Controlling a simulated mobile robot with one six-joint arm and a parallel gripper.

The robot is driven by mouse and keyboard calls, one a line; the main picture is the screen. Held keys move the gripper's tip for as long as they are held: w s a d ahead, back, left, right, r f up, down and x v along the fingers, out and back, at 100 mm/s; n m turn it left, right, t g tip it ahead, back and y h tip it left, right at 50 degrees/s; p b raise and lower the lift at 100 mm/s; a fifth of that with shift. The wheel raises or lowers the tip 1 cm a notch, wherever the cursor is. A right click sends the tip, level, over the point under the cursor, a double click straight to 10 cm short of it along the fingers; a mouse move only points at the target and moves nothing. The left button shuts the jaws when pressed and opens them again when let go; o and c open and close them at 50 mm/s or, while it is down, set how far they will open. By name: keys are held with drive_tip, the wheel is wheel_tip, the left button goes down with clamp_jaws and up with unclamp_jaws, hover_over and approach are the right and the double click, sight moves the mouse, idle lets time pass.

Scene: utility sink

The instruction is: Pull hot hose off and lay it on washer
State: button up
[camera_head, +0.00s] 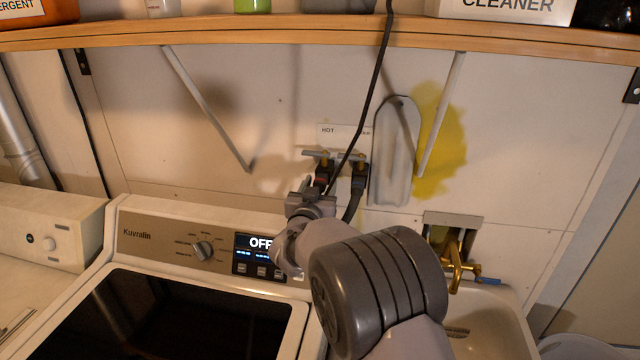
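The hot valve (318,156) is under the "HOT" label on the wall box, behind the washer. A dark hose end with a reddish collar (322,175) hangs at this valve; I cannot tell whether it is still joined. My gripper (314,192) is just below and in front of it, at the hot hose. Its fingers are largely hidden by my own wrist, so its opening and any hold do not show. The second valve (352,158), to the right, has a dark hose (354,203) running down from it. The washer (160,232) stands at the left, its panel reading "OFF".
A wooden shelf (300,33) with bottles and boxes runs above. A black cord (378,75) hangs from it past the valves. An ironing-board-shaped panel (394,150) is right of the valves. A brass faucet (455,265) and sink (500,325) are at lower right.

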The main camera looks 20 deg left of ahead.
clamp_jaws()
drive_tip(key=shift+s+f, duration=0.1)
drive_tip(key=shift+s, duration=0.05)
drive_tip(key=shift+s+d+b, duration=0.2)
drive_tip(key=shift+s+b, duration=1.6)
drive_tip(key=shift+s, duration=1.05)
